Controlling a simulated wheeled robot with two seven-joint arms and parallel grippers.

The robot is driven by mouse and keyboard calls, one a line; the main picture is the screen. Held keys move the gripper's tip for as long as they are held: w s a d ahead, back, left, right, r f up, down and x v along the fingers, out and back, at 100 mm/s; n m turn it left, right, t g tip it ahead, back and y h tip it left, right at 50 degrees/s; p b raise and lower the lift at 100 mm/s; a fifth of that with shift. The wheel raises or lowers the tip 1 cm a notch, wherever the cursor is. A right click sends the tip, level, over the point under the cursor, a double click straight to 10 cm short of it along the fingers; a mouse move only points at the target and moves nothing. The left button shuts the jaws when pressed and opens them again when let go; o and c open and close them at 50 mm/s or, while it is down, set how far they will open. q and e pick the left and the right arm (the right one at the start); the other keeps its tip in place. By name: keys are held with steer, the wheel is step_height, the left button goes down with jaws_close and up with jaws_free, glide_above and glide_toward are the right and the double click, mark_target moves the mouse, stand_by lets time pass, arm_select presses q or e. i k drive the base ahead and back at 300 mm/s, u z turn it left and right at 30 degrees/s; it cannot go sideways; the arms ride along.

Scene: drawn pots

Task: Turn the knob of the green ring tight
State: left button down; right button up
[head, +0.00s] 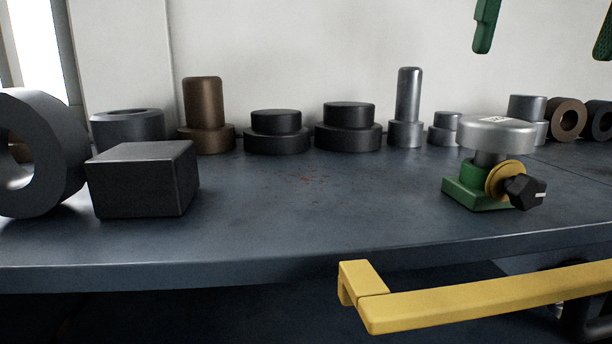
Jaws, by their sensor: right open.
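A green-based fixture (463,192) stands on the dark table at the right. A black knob (524,192) with a white mark sticks out from the collar toward the front right. My right gripper (543,54) shows as two green fingers at the top right edge, wide apart, open and empty, above the fixture. My left gripper is not in view.
The table (300,220) is clear at its centre. Behind stand a brown stepped cylinder (205,105), black stepped discs (348,125) and a silver post (407,105). A dark block (145,180) and large ring (62,150) are left. A yellow bar (470,300) crosses the lower right.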

mark_target(507, 181)
steer(key=k, duration=1.35)
